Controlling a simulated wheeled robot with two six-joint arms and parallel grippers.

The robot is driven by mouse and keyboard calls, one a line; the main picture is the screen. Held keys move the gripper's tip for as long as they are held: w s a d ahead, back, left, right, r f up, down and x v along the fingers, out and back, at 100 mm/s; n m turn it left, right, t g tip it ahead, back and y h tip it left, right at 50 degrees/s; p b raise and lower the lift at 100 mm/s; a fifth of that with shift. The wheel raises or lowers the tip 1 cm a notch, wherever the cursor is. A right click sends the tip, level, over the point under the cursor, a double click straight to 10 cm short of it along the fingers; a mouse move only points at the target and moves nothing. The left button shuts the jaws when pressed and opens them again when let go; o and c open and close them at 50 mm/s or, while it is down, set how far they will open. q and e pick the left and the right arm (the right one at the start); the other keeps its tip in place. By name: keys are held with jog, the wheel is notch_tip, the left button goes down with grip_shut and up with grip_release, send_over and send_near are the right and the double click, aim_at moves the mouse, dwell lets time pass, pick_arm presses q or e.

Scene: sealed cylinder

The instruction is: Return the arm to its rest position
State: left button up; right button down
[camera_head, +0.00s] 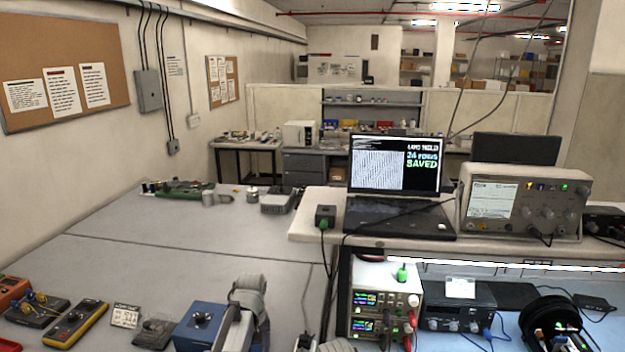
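I cannot tell whether any of these is the sealed cylinder. An open laptop (400,180) on the raised shelf shows text ending in "24 rows saved".
A yellow multimeter (75,323) lies at front left. An oscilloscope (525,203) sits on the shelf, above a power supply (380,310) and a black cable reel (550,318). The table's middle is clear.

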pick_arm(q)
jog(key=s+d+f+m+b, duration=0.2)
jog(key=s+d+f+m, duration=0.1)
jog(key=s, duration=0.6)
jog(key=s+d+f+m+b, duration=0.3)
jog(key=s+d+m, duration=0.2)
jog(key=s, duration=0.5)
jog(key=shift+s+d+f+y, duration=0.2)
jog(key=shift+d+y, duration=0.1)
jog(key=shift+d, duration=0.8)
